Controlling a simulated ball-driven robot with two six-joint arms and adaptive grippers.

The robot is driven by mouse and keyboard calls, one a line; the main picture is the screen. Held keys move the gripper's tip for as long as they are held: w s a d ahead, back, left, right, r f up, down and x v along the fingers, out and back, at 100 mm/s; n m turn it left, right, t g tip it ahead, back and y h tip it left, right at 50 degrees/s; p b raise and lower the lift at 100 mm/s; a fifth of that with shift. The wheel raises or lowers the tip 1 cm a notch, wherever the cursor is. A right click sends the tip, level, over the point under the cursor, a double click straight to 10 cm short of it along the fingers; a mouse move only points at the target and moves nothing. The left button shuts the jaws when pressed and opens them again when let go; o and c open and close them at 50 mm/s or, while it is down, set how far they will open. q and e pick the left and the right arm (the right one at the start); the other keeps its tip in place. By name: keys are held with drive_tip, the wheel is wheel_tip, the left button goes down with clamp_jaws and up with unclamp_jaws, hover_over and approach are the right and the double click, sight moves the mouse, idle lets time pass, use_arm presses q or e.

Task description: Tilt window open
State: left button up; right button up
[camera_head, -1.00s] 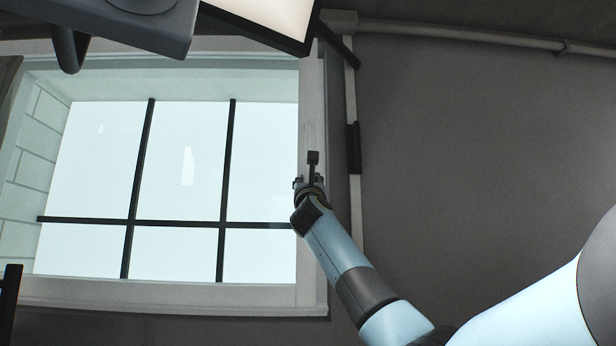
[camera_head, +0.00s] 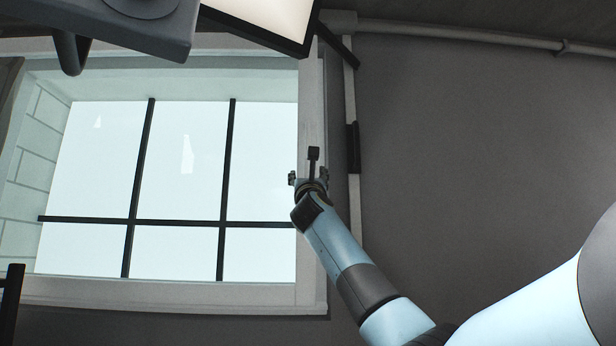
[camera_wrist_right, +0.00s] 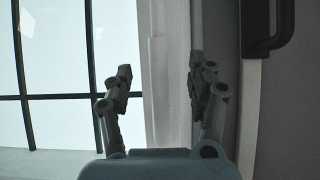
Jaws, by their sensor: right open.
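The window (camera_head: 180,160) has a pale frame and dark bars and fills the left half of the head view. Part of it also shows at the left of the wrist view (camera_wrist_right: 60,60). A dark handle (camera_head: 353,148) sits on a pale vertical strip right of the window frame. It shows at the top right of the wrist view (camera_wrist_right: 266,28). My right gripper (camera_head: 308,177) is open and empty in front of the window's right frame, left of and lower than the handle. Its spread fingers show in the wrist view (camera_wrist_right: 160,85). My left gripper is out of view.
A slanted dark bar (camera_head: 338,46) is near the top of the strip. A lit panel (camera_head: 265,20) and a grey body (camera_head: 150,22) fill the upper edge. A pipe (camera_head: 480,35) runs along the top of the bare dark wall (camera_head: 480,150) on the right.

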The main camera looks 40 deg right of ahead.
drive_tip(key=s+a, duration=0.5)
drive_tip(key=s, duration=0.1)
idle(0.4)
drive_tip(key=shift+f, duration=0.1)
idle(0.4)
